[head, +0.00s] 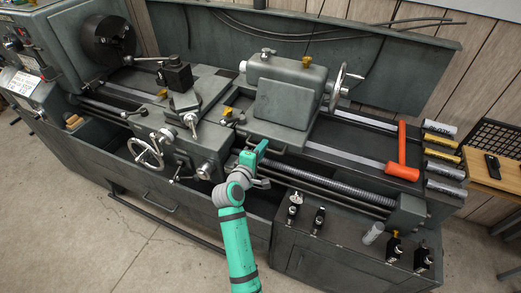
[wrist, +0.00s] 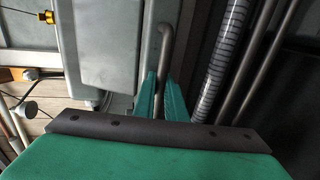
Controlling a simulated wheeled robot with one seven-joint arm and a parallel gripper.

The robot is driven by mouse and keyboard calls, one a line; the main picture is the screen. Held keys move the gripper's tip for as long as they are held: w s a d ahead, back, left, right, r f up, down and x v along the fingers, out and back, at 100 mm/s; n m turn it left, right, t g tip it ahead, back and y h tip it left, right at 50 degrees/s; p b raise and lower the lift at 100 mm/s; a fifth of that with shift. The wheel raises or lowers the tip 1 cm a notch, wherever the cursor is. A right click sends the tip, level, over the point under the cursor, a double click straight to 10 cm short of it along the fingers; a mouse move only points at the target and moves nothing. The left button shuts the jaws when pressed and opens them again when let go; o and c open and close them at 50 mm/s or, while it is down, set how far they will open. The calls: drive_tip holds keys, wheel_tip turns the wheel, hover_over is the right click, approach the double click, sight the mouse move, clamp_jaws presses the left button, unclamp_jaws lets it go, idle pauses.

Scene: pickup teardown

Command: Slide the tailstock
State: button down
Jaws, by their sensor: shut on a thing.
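The tailstock (head: 285,95) is a grey casting on the lathe bed, right of the carriage, with a handwheel (head: 340,84) on its right end. Its grey side also shows in the wrist view (wrist: 108,45). My teal gripper (head: 261,148) is at the tailstock's lower front edge. In the wrist view my fingers (wrist: 161,85) are closed around a grey bent bar handle (wrist: 166,45) beside the casting. The part of the handle between the fingers is partly hidden.
The bed (head: 345,150) right of the tailstock is open, with an orange hammer (head: 403,150) lying across it farther right. The carriage (head: 190,135) stands left. The lead screw (head: 330,183) runs below my gripper. Small black-based tools (head: 318,220) stand on the front cabinet.

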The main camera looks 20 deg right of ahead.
drive_tip(key=shift+a+f, duration=0.1)
drive_tip(key=shift+a, duration=0.05)
drive_tip(key=c, duration=1.8)
unclamp_jaws()
drive_tip(key=shift+s, duration=0.1)
drive_tip(key=v, duration=1)
drive_tip(key=shift+s+a, duration=0.15)
drive_tip(key=shift+s, duration=0.15)
